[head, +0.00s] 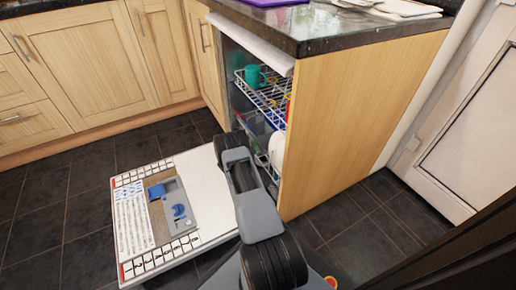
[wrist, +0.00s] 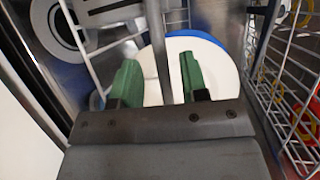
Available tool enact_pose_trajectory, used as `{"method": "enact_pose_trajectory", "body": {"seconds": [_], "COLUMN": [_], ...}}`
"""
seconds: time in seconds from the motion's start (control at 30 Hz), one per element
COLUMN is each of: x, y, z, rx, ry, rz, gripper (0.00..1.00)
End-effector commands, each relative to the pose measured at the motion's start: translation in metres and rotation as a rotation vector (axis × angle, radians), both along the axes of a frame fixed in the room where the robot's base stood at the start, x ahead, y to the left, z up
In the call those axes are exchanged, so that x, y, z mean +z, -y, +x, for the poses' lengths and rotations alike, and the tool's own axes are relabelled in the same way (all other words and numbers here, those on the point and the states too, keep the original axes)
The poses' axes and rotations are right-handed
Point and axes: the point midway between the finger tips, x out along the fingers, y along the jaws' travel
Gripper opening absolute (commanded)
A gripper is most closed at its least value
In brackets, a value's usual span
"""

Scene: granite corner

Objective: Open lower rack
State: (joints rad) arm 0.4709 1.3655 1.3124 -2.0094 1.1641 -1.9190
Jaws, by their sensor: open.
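The dishwasher's lower rack (head: 270,176) is a white wire rack inside the cabinet, mostly hidden by my arm in the head view. In the wrist view its wires (wrist: 82,48) show ahead of my gripper. My gripper (wrist: 158,75) has two green fingers, open and apart. A grey upright bar (wrist: 157,35) runs between the fingers; I cannot tell whether they touch it. My fingers are hidden behind my arm in the head view.
The dishwasher door (head: 205,190) lies open and flat, with a detergent tray (head: 172,210) on it. A white plate (head: 277,148) stands in the lower rack. The upper rack (head: 262,95) holds a teal cup (head: 253,76). A wooden side panel (head: 350,120) stands to the right.

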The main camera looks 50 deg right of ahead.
Motion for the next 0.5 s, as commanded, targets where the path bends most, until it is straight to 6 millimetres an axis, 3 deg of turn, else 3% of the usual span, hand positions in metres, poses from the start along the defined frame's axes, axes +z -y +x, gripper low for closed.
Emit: {"method": "enact_pose_trajectory", "body": {"seconds": [0.2, 0.5], "x": [-0.008, -0.008], "y": [0.028, 0.041], "z": [0.002, 0.003], "rx": [-0.002, 0.0], "ry": [0.001, -0.001], "rz": [0.001, 0.001], "gripper": [0.4, 0.4]}}
